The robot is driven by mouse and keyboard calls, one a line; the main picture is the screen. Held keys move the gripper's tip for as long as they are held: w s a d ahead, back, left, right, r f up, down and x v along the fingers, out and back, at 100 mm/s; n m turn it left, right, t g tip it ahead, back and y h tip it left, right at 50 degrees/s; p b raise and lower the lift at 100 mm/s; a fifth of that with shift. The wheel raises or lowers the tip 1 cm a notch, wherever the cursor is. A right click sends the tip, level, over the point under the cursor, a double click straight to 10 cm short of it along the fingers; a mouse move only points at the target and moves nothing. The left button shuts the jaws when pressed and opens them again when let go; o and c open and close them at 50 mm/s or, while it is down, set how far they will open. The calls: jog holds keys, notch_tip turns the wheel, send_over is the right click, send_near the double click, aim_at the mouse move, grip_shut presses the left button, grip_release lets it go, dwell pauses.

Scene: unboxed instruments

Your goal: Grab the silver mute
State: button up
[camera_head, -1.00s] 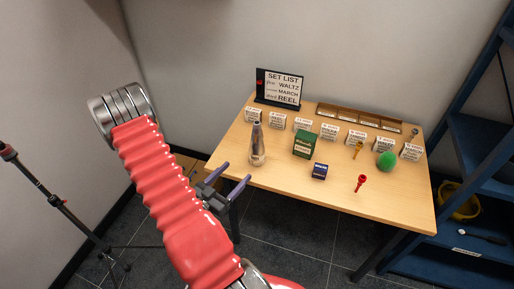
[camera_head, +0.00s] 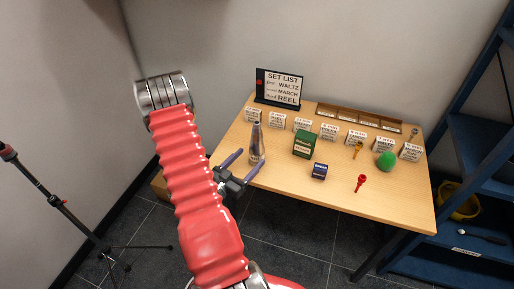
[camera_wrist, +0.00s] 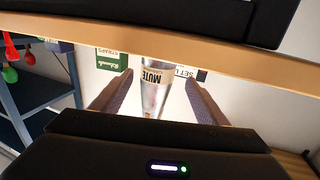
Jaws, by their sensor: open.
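The silver mute (camera_head: 257,146) is a tall, shiny cone standing upright near the left end of the wooden table (camera_head: 300,188). In the wrist view the mute (camera_wrist: 155,88) has a "MUTE" label and appears between my two fingers. My gripper (camera_head: 245,163) is open at the table's left front edge, its fingers pointing toward the mute. One fingertip is close to the mute in the head view; I cannot tell whether it touches. In the wrist view my gripper (camera_wrist: 158,84) shows a gap on both sides of the mute. Nothing is held.
A green box (camera_head: 304,144) and a small blue box (camera_head: 319,171) stand right of the mute. A set list sign (camera_head: 280,88) and several white cards stand behind. A red mouthpiece-like item (camera_head: 361,182) and green ball (camera_head: 386,161) lie farther right.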

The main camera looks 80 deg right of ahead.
aim_at(257, 152)
jog(key=shift+s+d, duration=0.4)
jog(key=shift+d, duration=0.15)
jog(key=shift+x, duration=1.95)
jog(key=shift+c, duration=0.4)
jog(key=c, duration=1.1)
